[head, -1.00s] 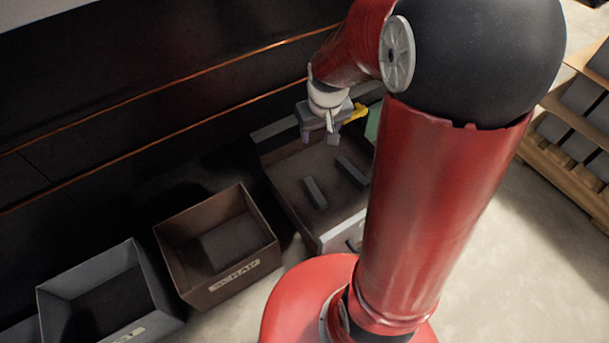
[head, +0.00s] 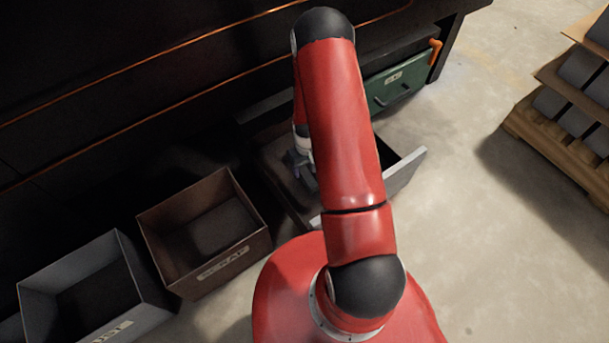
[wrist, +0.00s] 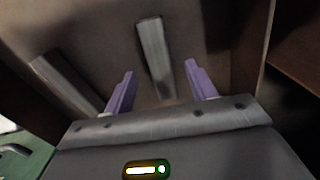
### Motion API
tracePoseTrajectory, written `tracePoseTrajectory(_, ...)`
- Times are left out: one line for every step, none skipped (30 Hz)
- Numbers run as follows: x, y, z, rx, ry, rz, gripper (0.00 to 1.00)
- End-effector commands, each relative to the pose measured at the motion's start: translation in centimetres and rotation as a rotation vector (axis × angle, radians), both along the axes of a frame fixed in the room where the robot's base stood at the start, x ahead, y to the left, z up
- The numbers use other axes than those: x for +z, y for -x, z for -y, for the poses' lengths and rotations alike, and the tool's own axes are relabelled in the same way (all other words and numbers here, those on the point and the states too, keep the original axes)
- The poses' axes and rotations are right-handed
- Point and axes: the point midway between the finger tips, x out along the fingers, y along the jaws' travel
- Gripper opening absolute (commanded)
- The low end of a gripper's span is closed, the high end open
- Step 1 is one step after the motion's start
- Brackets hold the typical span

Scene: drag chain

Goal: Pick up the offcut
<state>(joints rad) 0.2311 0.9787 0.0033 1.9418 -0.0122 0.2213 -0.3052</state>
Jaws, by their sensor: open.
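Two grey bar-shaped offcuts lie in the open drawer (head: 405,172). In the wrist view, one offcut (wrist: 153,45) lies lengthwise in line with the gap between my fingers, partly ahead of the tips. The other offcut (wrist: 66,84) lies tilted to the left, outside the left finger. My gripper (wrist: 160,85) is open, its two purple fingers apart and empty, above the drawer floor. In the head view my gripper (head: 300,163) is down at the drawer, partly behind my arm, and the offcuts are hidden or too dark to tell.
A brown bin marked SCRAP (head: 228,262) and a grey bin (head: 122,318) stand left of the drawer. A green drawer front (head: 398,85) with an orange piece is at the back right. A loaded pallet (head: 560,150) stands at the right. Drawer walls surround my gripper.

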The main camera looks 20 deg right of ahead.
Motion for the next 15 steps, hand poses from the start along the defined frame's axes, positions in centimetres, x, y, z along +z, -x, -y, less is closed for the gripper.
tracePoseTrajectory(-0.7, -0.1, 0.0, 0.0, 0.0, -0.001, 0.56)
tracePoseTrajectory(-1.1, -0.3, 0.0, 0.0, 0.0, 0.0, 0.56)
tracePoseTrajectory(-1.7, -0.5, 0.0, 0.001, 0.0, -0.001, 0.56)
tracePoseTrajectory(-2.2, -0.6, 0.0, 0.001, 0.0, -0.001, 0.56)
tracePoseTrajectory(-2.6, -0.8, 0.0, 0.001, 0.0, -0.001, 0.56)
tracePoseTrajectory(-3.2, -1.0, 0.0, 0.001, 0.0, -0.001, 0.56)
tracePoseTrajectory(-3.6, -1.1, 0.1, 0.001, 0.0, -0.002, 0.56)
tracePoseTrajectory(-4.1, -1.0, 0.1, 0.001, 0.0, -0.002, 0.56)
tracePoseTrajectory(-4.5, -1.0, 0.0, 0.001, 0.0, -0.002, 0.56)
tracePoseTrajectory(-4.7, -1.0, 0.1, 0.001, 0.0, -0.001, 0.56)
tracePoseTrajectory(-4.9, -1.0, 0.1, 0.001, 0.0, -0.001, 0.56)
tracePoseTrajectory(-5.1, -1.0, 0.0, 0.001, 0.0, -0.001, 0.56)
tracePoseTrajectory(-5.1, -1.0, 0.0, 0.001, 0.0, -0.001, 0.56)
tracePoseTrajectory(-5.2, -1.0, 0.0, 0.0, 0.0, -0.001, 0.56)
tracePoseTrajectory(-5.2, -1.0, 0.0, 0.0, 0.0, 0.0, 0.56)
